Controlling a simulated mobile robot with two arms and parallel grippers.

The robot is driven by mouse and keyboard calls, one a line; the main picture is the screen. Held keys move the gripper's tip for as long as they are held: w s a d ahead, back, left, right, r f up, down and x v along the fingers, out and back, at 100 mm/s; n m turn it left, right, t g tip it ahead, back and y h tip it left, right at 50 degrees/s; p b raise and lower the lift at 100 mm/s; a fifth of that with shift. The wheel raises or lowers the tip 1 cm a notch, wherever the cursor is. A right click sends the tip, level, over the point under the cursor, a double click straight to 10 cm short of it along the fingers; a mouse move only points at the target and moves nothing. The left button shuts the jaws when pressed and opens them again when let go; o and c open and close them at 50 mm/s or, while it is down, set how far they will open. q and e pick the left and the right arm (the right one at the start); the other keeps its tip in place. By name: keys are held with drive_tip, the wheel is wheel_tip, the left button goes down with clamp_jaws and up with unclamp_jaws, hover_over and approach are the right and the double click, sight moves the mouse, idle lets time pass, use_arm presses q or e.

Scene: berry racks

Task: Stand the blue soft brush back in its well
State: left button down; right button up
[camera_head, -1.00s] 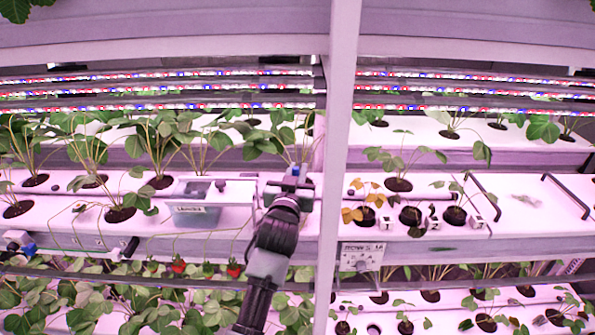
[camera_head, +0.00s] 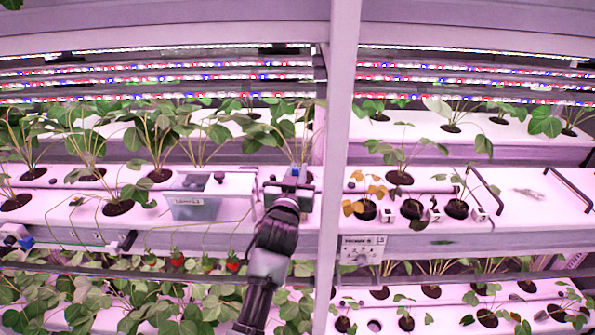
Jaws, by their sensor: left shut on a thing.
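My left gripper (camera_head: 289,188) is at the middle of the picture, over the right end of the left white plant channel, beside the white post. It is shut, with a small blue part showing at its tips, which looks like the blue soft brush (camera_head: 294,171). The gripper hides most of it, so its tilt and whether it touches the channel cannot be told. I cannot make out the brush's well. My right gripper is not in view.
A white upright post (camera_head: 341,130) is close on the right. Strawberry plants fill the channels. Number blocks (camera_head: 389,215) and black handles (camera_head: 483,188) are on the right channel. Red berries (camera_head: 232,263) hang below.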

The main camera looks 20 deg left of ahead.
use_arm(q)
drive_tip(key=shift+f+b, duration=0.7)
drive_tip(key=shift+f, duration=0.35)
drive_tip(key=c, duration=1.3)
unclamp_jaws()
drive_tip(key=shift+o, duration=0.2)
drive_tip(key=o, duration=0.4)
drive_tip(key=shift+c, duration=0.2)
drive_tip(key=shift+r, duration=0.1)
wheel_tip(320, 180, up, 6)
drive_tip(key=p, duration=0.5)
drive_tip(key=shift+p, duration=0.35)
drive_tip(key=shift+s+f, duration=0.1)
drive_tip(key=shift+f, duration=0.1)
